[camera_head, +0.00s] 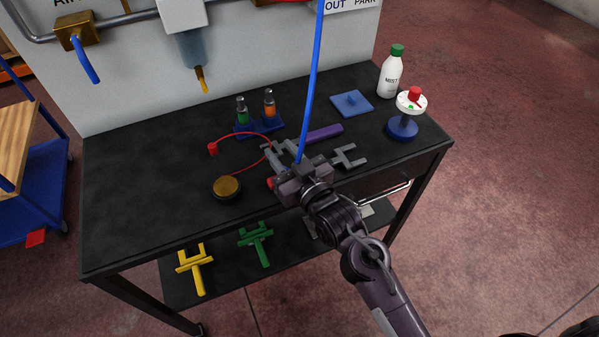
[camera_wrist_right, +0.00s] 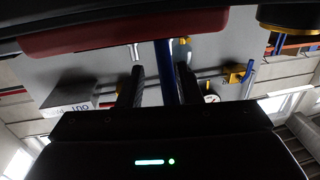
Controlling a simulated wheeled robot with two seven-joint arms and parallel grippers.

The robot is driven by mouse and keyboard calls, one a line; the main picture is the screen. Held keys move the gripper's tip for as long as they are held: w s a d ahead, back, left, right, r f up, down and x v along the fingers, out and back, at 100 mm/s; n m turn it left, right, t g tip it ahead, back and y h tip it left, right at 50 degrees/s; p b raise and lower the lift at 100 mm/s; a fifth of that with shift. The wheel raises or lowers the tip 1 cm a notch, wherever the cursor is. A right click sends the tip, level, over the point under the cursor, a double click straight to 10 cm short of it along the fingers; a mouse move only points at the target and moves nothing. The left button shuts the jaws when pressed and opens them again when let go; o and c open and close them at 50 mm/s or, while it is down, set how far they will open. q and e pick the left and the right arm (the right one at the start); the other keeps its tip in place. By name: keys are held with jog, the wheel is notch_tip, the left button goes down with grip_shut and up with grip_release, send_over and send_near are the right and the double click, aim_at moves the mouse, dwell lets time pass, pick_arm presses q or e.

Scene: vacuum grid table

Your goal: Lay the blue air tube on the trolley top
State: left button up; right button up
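The blue air tube (camera_head: 312,80) comes down from the top edge in the head view and ends out of sight at my right gripper (camera_head: 292,160). In the right wrist view the tube (camera_wrist_right: 166,75) runs between the fingers of my right gripper (camera_wrist_right: 160,80). The fingers stand apart, with a visible gap between the tube and the left finger. The gripper is just above the black trolley top (camera_head: 130,185), near its front edge. The tube's lower end is hidden. My left gripper is not in view.
A red cable (camera_head: 240,134), brass disc (camera_head: 227,187), vial rack (camera_head: 260,127), purple cylinder (camera_head: 322,134) and grey fork-shaped piece (camera_head: 348,157) lie around the gripper. A bottle (camera_head: 391,74) and a red-topped device (camera_head: 404,125) stand right. The left of the top is clear.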

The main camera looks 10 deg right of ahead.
jog(key=b+v, duration=0.1)
jog(key=v, duration=0.8)
jog(key=shift+s, duration=0.2)
